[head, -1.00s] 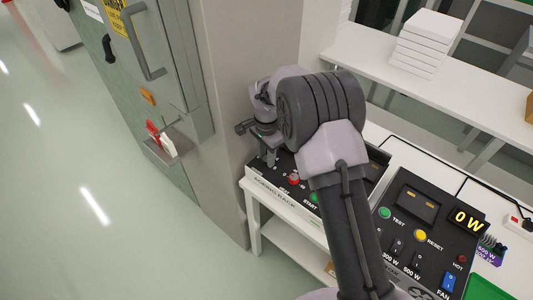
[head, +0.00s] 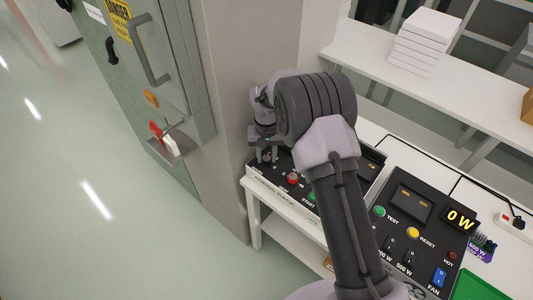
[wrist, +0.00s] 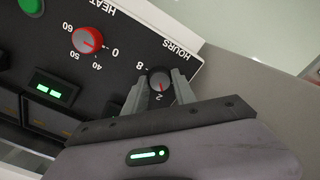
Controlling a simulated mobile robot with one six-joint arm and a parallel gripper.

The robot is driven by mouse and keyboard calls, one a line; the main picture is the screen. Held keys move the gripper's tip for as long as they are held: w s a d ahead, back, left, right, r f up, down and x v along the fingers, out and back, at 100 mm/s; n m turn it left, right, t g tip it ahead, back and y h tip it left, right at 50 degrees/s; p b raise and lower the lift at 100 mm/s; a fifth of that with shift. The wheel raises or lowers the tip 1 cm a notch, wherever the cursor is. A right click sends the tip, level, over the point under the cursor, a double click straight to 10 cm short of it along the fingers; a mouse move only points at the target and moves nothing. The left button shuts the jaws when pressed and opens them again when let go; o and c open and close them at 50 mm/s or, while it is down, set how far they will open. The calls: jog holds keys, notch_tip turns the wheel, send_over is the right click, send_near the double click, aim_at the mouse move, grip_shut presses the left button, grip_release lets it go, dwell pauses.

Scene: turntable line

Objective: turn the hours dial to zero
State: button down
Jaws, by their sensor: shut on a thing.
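My gripper (wrist: 160,86) is shut on the hours dial, one finger on each side. In the head view my gripper (head: 264,156) is at the left end of the ageing rack panel (head: 277,187) and hides the dial.
A red heat dial (wrist: 87,40) sits beside the hours dial. A green button (head: 310,196) is further along the panel. A pillar (head: 238,120) stands close to my gripper's left. A second control panel (head: 425,228) with switches is on the right.

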aim_at(266, 158)
jog(key=n+p, duration=0.1)
jog(key=n, duration=0.3)
jog(key=shift+r, duration=0.1)
jog(key=shift+n+p, duration=0.6)
jog(key=shift+n, duration=1.9)
jog(key=c, duration=1)
grip_release()
notch_tip(266, 158, up, 17)
jog(key=p, duration=0.3)
jog(key=shift+r+p, duration=0.15)
jog(key=shift+p, duration=0.25)
